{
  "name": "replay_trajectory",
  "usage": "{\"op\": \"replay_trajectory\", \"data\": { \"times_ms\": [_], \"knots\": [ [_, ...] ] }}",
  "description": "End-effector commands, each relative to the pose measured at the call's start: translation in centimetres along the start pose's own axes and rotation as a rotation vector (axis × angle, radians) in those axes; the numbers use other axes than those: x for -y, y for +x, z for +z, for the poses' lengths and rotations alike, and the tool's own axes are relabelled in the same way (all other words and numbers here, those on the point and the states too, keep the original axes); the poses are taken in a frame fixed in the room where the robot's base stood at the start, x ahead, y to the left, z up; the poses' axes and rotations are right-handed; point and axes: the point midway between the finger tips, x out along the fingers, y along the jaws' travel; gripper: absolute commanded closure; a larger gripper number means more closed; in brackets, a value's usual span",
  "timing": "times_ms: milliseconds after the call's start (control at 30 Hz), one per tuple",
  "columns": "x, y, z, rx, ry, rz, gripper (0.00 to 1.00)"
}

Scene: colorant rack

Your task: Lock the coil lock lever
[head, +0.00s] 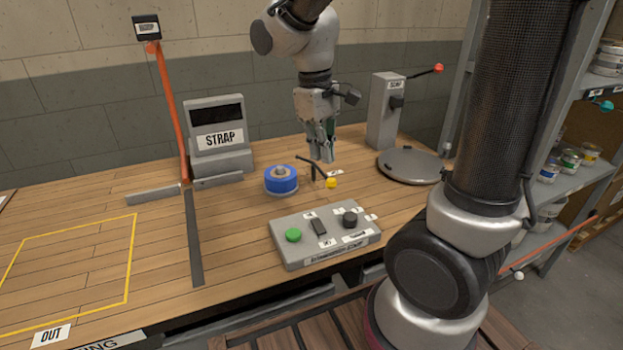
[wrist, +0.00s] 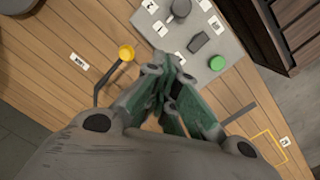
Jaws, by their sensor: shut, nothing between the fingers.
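The coil lock lever is a thin dark rod with a yellow knob (head: 331,183), standing beside the blue coil (head: 281,180) on the wooden bench. In the wrist view the yellow knob (wrist: 126,52) is left of my fingertips, with its dark rod running down behind my gripper. My gripper (head: 321,158) points down just above and behind the lever in the head view. Its green-padded fingers (wrist: 170,72) are shut and empty, apart from the knob. The blue coil is not visible in the wrist view. Small print by the lever is too small to read in the head view.
A grey control box (head: 325,235) with a green button and dark knobs sits in front of the lever. A STRAP unit (head: 217,137) stands back left, a round grey plate (head: 410,166) and a grey post with a red-tipped handle (head: 386,110) to the right.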

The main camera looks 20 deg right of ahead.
Motion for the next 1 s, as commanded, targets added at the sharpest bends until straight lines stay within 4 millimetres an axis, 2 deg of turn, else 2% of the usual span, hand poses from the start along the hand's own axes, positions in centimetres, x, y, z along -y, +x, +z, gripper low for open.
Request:
{"op": "replay_trajectory", "data": {
  "times_ms": [33,233,300,367,533,867,1000],
  "knots": [
    [0.5,0.8,-1.8,0.036,-0.061,0.005,1.00],
    [1.4,3.1,-7.9,0.131,-0.316,0.034,1.00],
    [1.1,3.2,-9.9,0.146,-0.408,0.045,1.00],
    [0.5,2.0,-11.2,0.129,-0.489,0.063,1.00],
    [0.2,1.6,-11.2,0.141,-0.600,0.064,1.00],
    [0.2,1.6,-11.1,0.140,-0.609,0.063,1.00],
    [0.1,2.4,-11.0,0.141,-0.608,0.063,1.00]
  ]
}}
